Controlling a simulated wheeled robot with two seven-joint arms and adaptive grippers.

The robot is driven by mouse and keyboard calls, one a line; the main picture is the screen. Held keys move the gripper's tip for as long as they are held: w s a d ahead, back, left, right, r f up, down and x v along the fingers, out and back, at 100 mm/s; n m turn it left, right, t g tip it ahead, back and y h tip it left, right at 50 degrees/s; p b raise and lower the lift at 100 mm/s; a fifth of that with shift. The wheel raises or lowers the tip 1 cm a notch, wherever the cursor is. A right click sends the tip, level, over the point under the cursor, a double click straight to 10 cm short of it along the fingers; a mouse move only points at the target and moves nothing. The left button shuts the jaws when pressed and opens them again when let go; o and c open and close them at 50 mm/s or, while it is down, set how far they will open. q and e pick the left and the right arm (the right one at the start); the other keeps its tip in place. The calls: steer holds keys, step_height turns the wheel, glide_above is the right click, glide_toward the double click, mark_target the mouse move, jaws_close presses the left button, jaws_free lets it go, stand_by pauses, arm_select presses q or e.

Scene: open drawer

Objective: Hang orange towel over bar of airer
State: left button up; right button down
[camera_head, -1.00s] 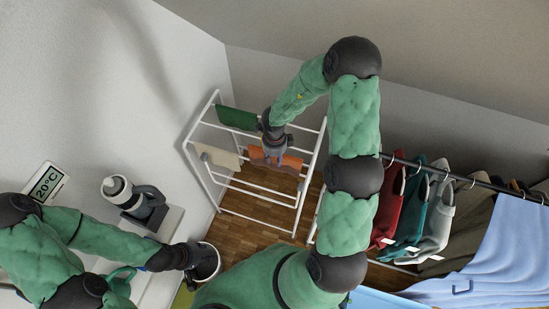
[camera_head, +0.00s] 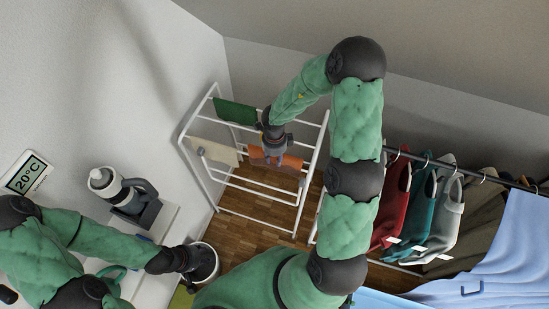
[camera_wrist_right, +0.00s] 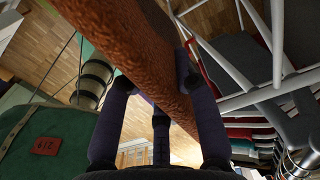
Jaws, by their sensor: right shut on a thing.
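The orange towel (camera_head: 292,162) is at the white airer (camera_head: 250,200), along an inner bar at its right side. My right gripper (camera_head: 268,158) is at the towel's left part, shut on it. In the right wrist view the towel (camera_wrist_right: 130,45) runs diagonally between the fingers of my right gripper (camera_wrist_right: 155,88), with white airer bars (camera_wrist_right: 270,45) close on its right. I cannot tell whether the towel rests fully on the bar. My left gripper (camera_head: 190,262) is low at the left beside a white-rimmed round container (camera_head: 207,262); its fingers are unclear.
A green cloth (camera_head: 235,111) and a beige cloth (camera_head: 214,151) hang on the airer's left side. A clothes rail (camera_head: 430,160) with several garments stands to the right. A bottle-like white appliance (camera_head: 118,190) is at the left. Wood floor (camera_head: 235,225) shows below the airer.

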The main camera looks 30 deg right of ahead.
mark_target(275, 166)
steer(key=shift+f+b, duration=0.5)
steer(key=shift+f, duration=2.45)
steer(key=c, duration=0.9)
jaws_free()
steer(key=shift+o, duration=0.2)
step_height(275, 166, up, 12)
